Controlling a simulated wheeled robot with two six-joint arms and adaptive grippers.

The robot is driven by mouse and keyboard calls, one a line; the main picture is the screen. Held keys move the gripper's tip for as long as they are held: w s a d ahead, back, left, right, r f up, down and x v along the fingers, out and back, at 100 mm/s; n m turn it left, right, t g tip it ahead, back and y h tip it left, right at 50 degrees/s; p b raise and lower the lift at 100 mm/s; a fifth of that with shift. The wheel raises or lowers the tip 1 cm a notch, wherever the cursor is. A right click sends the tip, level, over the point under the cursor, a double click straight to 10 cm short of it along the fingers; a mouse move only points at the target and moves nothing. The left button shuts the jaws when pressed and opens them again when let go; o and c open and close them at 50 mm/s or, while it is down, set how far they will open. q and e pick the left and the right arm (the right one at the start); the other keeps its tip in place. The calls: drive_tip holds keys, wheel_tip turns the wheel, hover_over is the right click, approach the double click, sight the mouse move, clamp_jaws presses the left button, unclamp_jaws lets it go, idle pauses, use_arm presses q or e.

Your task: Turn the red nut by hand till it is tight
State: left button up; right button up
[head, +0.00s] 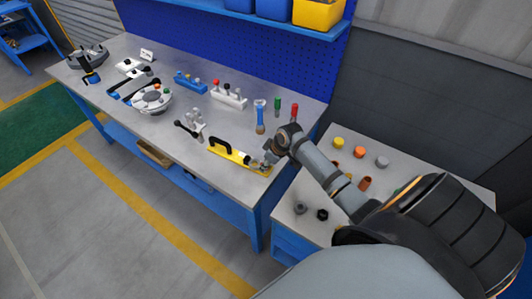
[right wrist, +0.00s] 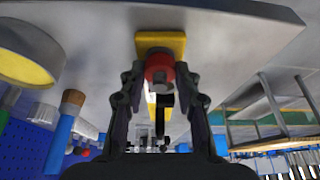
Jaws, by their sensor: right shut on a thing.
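The red nut (right wrist: 159,68) shows in the right wrist view, against a yellow piece (right wrist: 174,42). My right gripper (right wrist: 160,75) has a finger on each side of the nut and is shut on it. A dark rod-like part (right wrist: 167,101) shows just below the nut. In the head view my right gripper (head: 270,154) is at the right end of a yellow fixture (head: 232,154) with a black handle, near the bench's front edge. The nut is hidden there by the gripper. My left gripper is out of view.
The grey workbench (head: 150,128) holds a round white part (head: 152,99), a blue-handled tool (head: 260,114) and several other tools, mostly behind and left of the gripper. A lower side table (head: 335,205) carries several coloured caps. A blue pegboard (head: 230,60) stands behind.

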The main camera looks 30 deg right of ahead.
drive_tip(key=shift+a+r+m+h+p, duration=0.15)
drive_tip(key=shift+m+h+p, duration=0.35)
drive_tip(key=shift+m+p, duration=0.8)
drive_tip(key=o, duration=1.1)
drive_tip(key=shift+o, duration=0.2)
drive_tip(key=v, duration=1.1)
drive_tip(key=shift+s+r, duration=0.3)
drive_tip(key=shift+s, duration=0.05)
